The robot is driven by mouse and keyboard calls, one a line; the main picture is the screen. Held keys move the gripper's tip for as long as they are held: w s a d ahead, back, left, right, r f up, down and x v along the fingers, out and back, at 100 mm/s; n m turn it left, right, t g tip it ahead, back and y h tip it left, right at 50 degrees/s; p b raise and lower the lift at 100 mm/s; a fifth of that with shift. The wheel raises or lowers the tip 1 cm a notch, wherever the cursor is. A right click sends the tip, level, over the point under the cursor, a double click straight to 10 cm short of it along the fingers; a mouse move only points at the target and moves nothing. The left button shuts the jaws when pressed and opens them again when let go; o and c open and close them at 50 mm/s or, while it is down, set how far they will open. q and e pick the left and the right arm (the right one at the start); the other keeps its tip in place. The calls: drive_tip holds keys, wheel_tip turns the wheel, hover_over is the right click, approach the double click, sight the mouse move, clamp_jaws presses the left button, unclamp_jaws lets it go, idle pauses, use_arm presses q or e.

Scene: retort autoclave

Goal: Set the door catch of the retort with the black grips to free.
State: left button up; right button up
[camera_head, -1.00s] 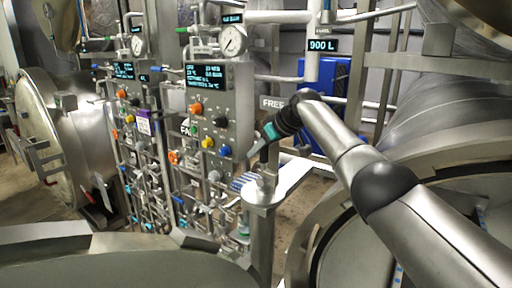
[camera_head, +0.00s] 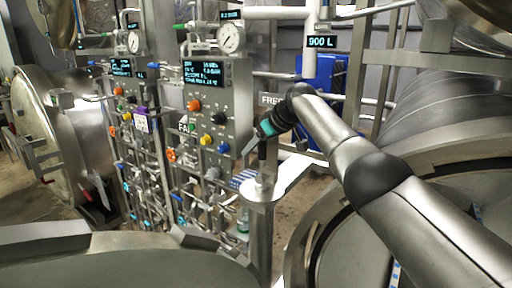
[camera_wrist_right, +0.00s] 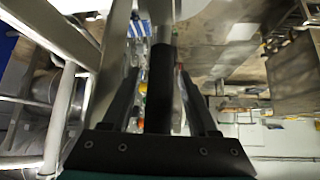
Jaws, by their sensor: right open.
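The FREE sign (camera_head: 271,99) stands behind my right gripper, partly covered by my arm. The door catch (camera_head: 262,178) is an upright lever on the round top of a metal post. My right gripper (camera_head: 262,147) is at the lever's upper end, pointing down and left. In the right wrist view a black grip (camera_wrist_right: 160,85) lies between the two fingers of my right gripper (camera_wrist_right: 163,100), which are open with a gap on each side. Whether a finger touches the grip cannot be told. My left gripper is not in view.
The control panel (camera_head: 217,105) with coloured knobs, valves and a gauge (camera_head: 231,38) stands left of the post. A large round retort opening (camera_head: 340,235) lies at right below my arm. Another retort door (camera_head: 50,135) is at far left. A blue cabinet (camera_head: 327,85) stands behind.

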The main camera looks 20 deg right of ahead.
drive_tip(key=shift+s+d+r, duration=0.1)
drive_tip(key=b+v, duration=0.4)
drive_tip(key=v, duration=1.1)
drive_tip(key=shift+s, duration=0.1)
